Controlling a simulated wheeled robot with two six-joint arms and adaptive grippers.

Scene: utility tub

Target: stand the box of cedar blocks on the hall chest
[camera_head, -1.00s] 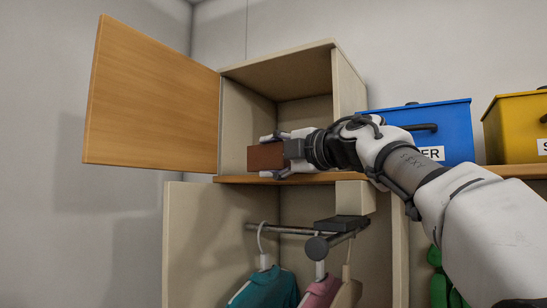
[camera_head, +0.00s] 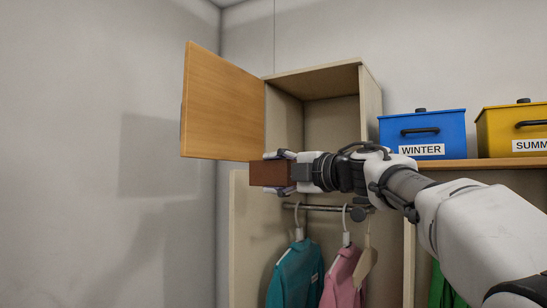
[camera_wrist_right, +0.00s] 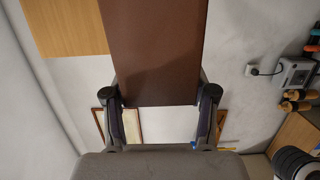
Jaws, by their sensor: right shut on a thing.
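A plain reddish-brown box (camera_head: 263,174), which I take to be the box of cedar blocks, is in my right gripper (camera_head: 281,172). The gripper's two fingers are shut on it, one above and one below in the head view. The box is held level, in front of the lower left corner of the open cupboard. In the right wrist view the box (camera_wrist_right: 155,50) extends away from between the fingers (camera_wrist_right: 162,104), and its contents do not show. My left gripper is not in view. I cannot make out the hall chest for certain in either view.
The cupboard (camera_head: 371,100) has its wooden door (camera_head: 222,105) swung open to the left. Blue WINTER (camera_head: 450,125) and yellow SUMMER (camera_head: 500,132) tubs stand on the shelf at right. Clothes (camera_head: 297,275) hang below. Bare wall fills the left.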

